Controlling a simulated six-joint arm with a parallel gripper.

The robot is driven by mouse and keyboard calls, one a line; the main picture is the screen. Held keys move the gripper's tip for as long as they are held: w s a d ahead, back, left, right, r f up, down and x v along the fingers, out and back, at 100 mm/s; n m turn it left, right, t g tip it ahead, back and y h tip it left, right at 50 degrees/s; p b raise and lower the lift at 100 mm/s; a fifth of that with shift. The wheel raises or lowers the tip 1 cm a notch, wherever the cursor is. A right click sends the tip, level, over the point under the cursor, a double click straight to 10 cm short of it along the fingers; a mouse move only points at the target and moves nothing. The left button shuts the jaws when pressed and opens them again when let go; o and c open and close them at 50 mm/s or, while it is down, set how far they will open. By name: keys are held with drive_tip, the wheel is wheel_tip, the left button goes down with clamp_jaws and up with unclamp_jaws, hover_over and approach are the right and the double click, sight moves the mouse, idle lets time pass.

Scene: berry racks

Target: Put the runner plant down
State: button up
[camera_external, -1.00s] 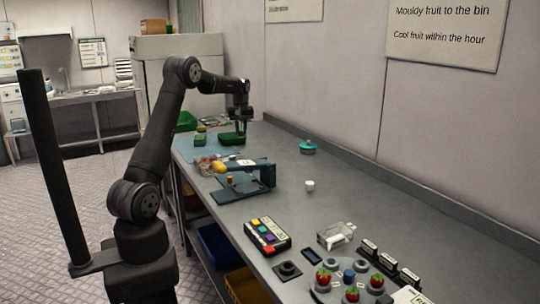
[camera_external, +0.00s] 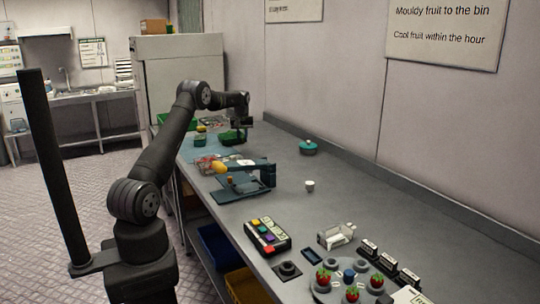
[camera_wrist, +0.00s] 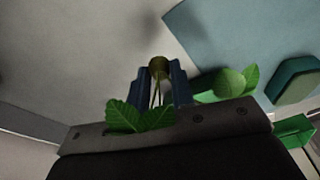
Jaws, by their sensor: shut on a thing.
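The runner plant (camera_wrist: 140,115) has serrated green leaves and thin yellowish stems that run to a small brown round end. In the wrist view its stems and round end lie between the two blue fingers of my gripper (camera_wrist: 161,78), which is shut on it. Its leaves spread at the finger base and to the right. In the camera outside, my gripper (camera_external: 239,123) is low at the far end of the bench, by a dark green tray (camera_external: 231,138). The plant is too small to make out there. I cannot tell whether it touches anything below.
A blue-green mat (camera_wrist: 215,40) and a green block (camera_wrist: 292,80) lie to the right in the wrist view. A blue-grey stand (camera_external: 262,178), a teal-lidded pot (camera_external: 308,147) and a white cup (camera_external: 310,186) stand nearer on the bench. The bench along the wall is mostly clear.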

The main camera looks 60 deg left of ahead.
sight(242, 143)
drive_tip(key=shift+f, duration=1.9)
drive_tip(key=shift+f, duration=0.2)
drive_tip(key=o, duration=0.9)
drive_tip(key=shift+o, duration=0.2)
drive_tip(key=shift+r, duration=0.1)
wheel_tip(242, 143, up, 12)
drive_tip(key=d, duration=0.1)
drive_tip(key=shift+s+d, duration=0.35)
